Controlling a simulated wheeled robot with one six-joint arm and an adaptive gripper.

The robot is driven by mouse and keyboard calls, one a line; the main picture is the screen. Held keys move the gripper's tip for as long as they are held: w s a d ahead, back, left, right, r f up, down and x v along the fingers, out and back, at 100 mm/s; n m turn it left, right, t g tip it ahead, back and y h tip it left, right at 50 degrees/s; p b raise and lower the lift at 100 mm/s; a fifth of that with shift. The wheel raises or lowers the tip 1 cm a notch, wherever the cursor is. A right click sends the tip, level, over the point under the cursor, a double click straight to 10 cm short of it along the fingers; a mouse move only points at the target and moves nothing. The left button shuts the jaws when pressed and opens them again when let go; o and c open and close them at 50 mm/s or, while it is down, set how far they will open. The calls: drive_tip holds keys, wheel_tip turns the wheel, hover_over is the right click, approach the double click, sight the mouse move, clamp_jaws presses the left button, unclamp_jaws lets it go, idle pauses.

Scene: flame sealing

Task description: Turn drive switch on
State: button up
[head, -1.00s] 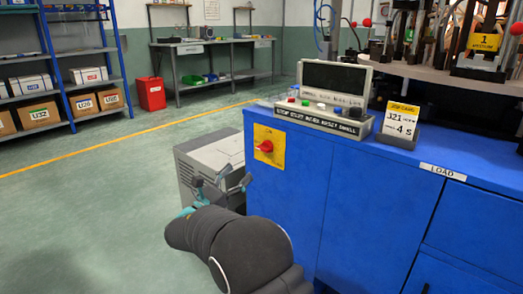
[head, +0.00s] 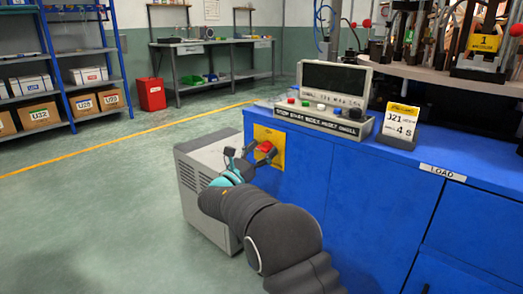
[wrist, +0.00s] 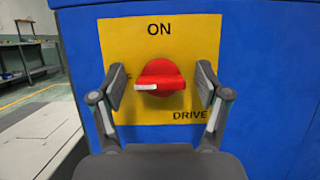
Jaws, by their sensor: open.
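The drive switch is a red rotary knob (wrist: 160,80) on a yellow plate (wrist: 205,35) fixed to the blue cabinet's side. The plate reads ON at the top and DRIVE at the lower right; lettering at the left is mostly hidden behind a finger. The knob's white pointer mark faces left. My gripper (wrist: 160,88) is open, with one finger at each side of the knob and a gap on both sides. In the head view my gripper (head: 247,155) is at the yellow plate (head: 263,133), with the red knob (head: 265,146) partly showing between its fingers.
The blue cabinet (head: 290,215) carries a control box (head: 325,118) with buttons and a screen, and a job card stand (head: 401,122). A grey unit (head: 197,165) stands on the floor close beside my arm.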

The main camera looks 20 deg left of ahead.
drive_tip(key=c, duration=1.2)
drive_tip(key=shift+o, duration=0.2)
drive_tip(key=shift+m, duration=0.3)
drive_tip(key=m+h+b, duration=0.1)
drive_tip(key=m, duration=0.1)
drive_tip(key=m+g+h+b, duration=0.1)
drive_tip(key=m, duration=0.2)
drive_tip(key=shift+f+g+h, duration=0.15)
drive_tip(key=shift+g+h, duration=0.15)
drive_tip(key=m+g+h, duration=0.1)
drive_tip(key=m, duration=0.2)
drive_tip(key=m+g+h, duration=0.1)
drive_tip(key=m, duration=0.2)
drive_tip(key=shift+b, duration=0.3)
drive_tip(key=m+g, duration=0.1)
drive_tip(key=m, duration=0.2)
drive_tip(key=m+g+p, duration=0.1)
drive_tip(key=m, duration=0.2)
drive_tip(key=shift+m+g, duration=0.3)
drive_tip(key=shift+g, duration=0.1)
drive_tip(key=shift+d+m+g+p, duration=0.1)
drive_tip(key=shift+m+g+p, duration=0.55)
drive_tip(key=shift+m, duration=1.55)
